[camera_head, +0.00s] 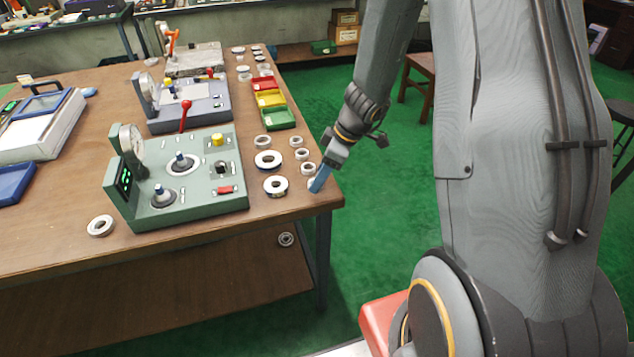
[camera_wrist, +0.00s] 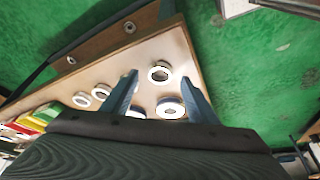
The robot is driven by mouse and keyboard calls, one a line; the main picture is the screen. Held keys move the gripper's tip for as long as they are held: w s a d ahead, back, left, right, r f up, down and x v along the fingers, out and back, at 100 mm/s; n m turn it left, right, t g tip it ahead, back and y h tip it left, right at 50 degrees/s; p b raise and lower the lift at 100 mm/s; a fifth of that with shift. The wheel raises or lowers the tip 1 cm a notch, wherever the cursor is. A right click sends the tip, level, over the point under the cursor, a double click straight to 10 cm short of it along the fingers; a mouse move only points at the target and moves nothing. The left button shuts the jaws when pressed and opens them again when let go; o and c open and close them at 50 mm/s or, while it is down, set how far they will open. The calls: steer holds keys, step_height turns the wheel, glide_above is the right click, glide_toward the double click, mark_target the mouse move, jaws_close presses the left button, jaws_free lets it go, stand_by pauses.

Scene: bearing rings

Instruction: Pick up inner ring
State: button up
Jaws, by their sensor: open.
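Several pale metal rings lie flat near the table's right corner. The small ring (camera_head: 308,168) closest to my gripper (camera_head: 318,180) is partly beside its blue fingers in the head view. In the wrist view a ring (camera_wrist: 151,75) with a dark hole lies between the spread fingertips of my gripper (camera_wrist: 159,76). My gripper is open and holds nothing. Whether the fingers touch the table is unclear. Other small rings (camera_head: 295,142) and two larger rings, one (camera_head: 268,159) behind the other (camera_head: 275,186), lie to the left. No label shows which is the inner ring.
A green press station (camera_head: 225,160) stands left of the rings. Red, yellow and green bins (camera_head: 280,118) stand behind them. A lone ring (camera_head: 100,226) lies at the table's front left. The table edge is close to my gripper.

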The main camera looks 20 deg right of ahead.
steer(key=shift+x, duration=0.85)
steer(key=c, duration=1.1)
steer(key=shift+c, duration=0.2)
steer(key=shift+r, duration=0.1)
